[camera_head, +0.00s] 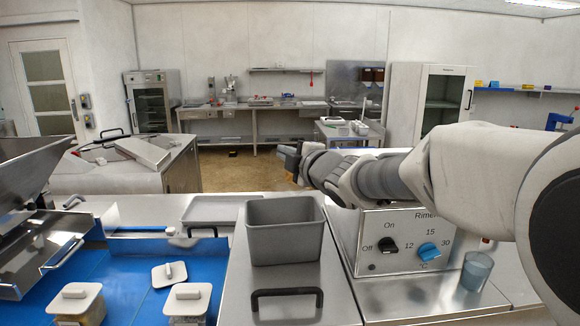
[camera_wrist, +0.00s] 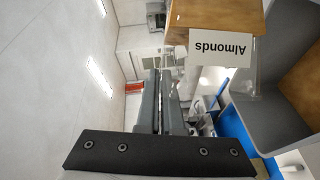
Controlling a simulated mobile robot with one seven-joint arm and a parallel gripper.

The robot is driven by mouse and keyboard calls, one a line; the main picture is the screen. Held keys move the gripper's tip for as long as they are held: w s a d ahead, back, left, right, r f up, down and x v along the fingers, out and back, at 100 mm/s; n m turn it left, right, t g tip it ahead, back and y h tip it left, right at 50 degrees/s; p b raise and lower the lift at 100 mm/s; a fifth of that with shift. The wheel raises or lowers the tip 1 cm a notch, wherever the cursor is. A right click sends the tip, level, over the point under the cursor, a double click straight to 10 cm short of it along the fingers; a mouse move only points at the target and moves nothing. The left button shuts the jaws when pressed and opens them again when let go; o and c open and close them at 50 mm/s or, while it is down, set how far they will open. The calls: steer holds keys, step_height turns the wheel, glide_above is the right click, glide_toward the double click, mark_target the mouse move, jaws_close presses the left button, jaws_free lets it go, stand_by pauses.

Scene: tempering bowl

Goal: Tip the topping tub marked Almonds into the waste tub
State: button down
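The topping tub marked Almonds (camera_wrist: 220,48) is close beyond my fingertips in the wrist view, tipped onto its side in the air. Its brown filling shows at the far end; part of its clear wall shows beside the label. My gripper (camera_wrist: 160,78) has its fingers close together, apparently pinching the tub's rim; the exact contact is hard to see. In the head view my gripper (camera_head: 286,156) reaches left, beyond the grey waste tub (camera_head: 285,250). The waste tub's grey wall (camera_wrist: 275,140) shows below in the wrist view, around a brown area. The head view hides its bottom.
A loose white lid (camera_head: 169,274) lies on the blue surface (camera_head: 130,262) at left, near lidded tubs (camera_head: 187,300). A control box with dials (camera_head: 405,240) and a blue cup (camera_head: 476,271) stand at right. A flat grey tray (camera_head: 211,209) lies behind.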

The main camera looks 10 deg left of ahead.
steer(key=shift+s+a+f+n+t+y+b, duration=0.25)
steer(key=shift+s+n+b, duration=0.35)
steer(key=shift+b, duration=1.55)
steer(key=shift+s+a+f+n+t+y+b, duration=0.15)
steer(key=shift+s+a+n+b, duration=0.4)
steer(key=shift+b, duration=1.65)
steer(key=shift+s+a+f+n+t+y+b, duration=0.2)
steer(key=shift+n+b, duration=0.65)
steer(key=shift+b, duration=1.3)
steer(key=shift+s+a+f+n+t+y+b, duration=0.2)
steer(key=shift+s+n+b, duration=0.4)
steer(key=shift+b, duration=1.15)
steer(key=shift+s+a+f+n+y+b, duration=0.1)
steer(key=shift+s+a+n+y+b, duration=0.2)
steer(key=shift+n+b, duration=1.05)
steer(key=shift+s+a+f+n+t+y+b, duration=0.1)
steer(key=shift+s+n+y+b, duration=0.3)
steer(key=shift+b, duration=1.7)
steer(key=shift+s, duration=0.1)
steer(key=shift+r, duration=0.1)
